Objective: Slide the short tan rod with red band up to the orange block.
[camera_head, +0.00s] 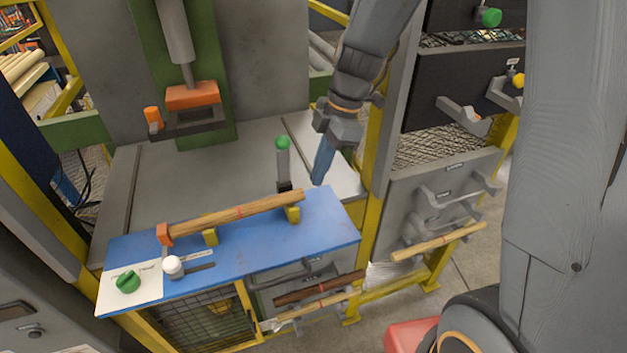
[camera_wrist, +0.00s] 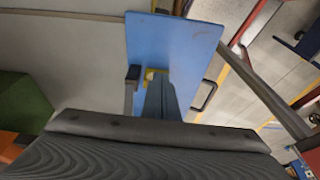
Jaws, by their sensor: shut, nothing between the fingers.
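A tan rod with a red band (camera_head: 238,212) lies across two yellow rests (camera_head: 292,214) on the blue board (camera_head: 320,236). The orange block (camera_head: 164,235) stands at the board's left side. The rod's left end appears to meet the block; I cannot tell if they touch. My gripper (camera_head: 319,178) is shut and empty, pointing down near the board's back right corner, beyond the rod's right end. In the wrist view my gripper's fingers (camera_wrist: 160,98) show over the blue board (camera_wrist: 190,40). I cannot make out the rod there.
A green-topped post (camera_head: 283,160) stands close to my gripper's left. A white ball-ended lever (camera_head: 173,266) and a green knob (camera_head: 127,281) sit at the board's front left. Other rods, tan (camera_head: 438,242) and dark brown (camera_head: 318,288), are on racks in front and right.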

